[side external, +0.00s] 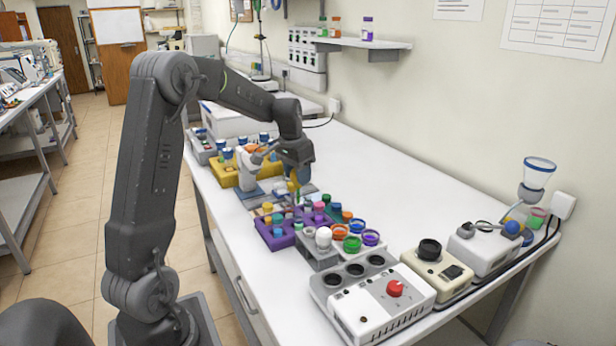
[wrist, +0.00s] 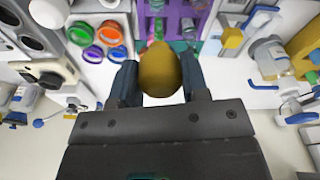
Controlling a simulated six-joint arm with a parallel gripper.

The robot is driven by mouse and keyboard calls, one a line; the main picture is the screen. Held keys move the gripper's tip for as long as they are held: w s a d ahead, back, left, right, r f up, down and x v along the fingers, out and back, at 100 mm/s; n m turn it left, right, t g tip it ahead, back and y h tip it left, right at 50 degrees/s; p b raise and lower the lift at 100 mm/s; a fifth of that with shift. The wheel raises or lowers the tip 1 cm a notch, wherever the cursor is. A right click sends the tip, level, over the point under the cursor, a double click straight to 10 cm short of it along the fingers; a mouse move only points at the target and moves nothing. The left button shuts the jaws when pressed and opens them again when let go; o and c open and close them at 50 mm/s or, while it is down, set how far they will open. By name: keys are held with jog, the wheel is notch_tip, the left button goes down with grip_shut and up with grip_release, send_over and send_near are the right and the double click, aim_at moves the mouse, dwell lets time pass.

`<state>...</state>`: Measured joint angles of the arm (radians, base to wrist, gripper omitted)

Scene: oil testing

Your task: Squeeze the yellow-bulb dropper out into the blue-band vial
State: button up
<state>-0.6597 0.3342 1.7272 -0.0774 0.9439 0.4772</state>
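My gripper (side external: 297,165) hangs over the middle of the bench, above the purple rack (side external: 272,238). In the wrist view its two fingers (wrist: 160,80) sit against both sides of the yellow bulb (wrist: 160,68) of the dropper, with no clear gap. The yellow bulb also shows small below the gripper in the side view (side external: 292,186). The dropper's tube and tip are hidden under the bulb in the wrist view. Small vials with coloured tops stand in and around the purple rack, which also shows in the wrist view (wrist: 181,24). I cannot tell which vial has the blue band.
Green, orange and purple-rimmed round pots (side external: 352,243) stand right of the rack. A white device with a red knob (side external: 396,288) is in front of them. A yellow rack (side external: 224,172) with blue-topped bottles stands behind left.

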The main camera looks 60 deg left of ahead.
jog(key=shift+f, duration=0.5)
jog(key=shift+f, duration=0.3)
dwell(0.6)
jog(key=shift+c, duration=0.3)
jog(key=c, duration=0.4)
dwell(0.6)
jog(key=o, duration=0.3)
jog(key=shift+o, duration=0.2)
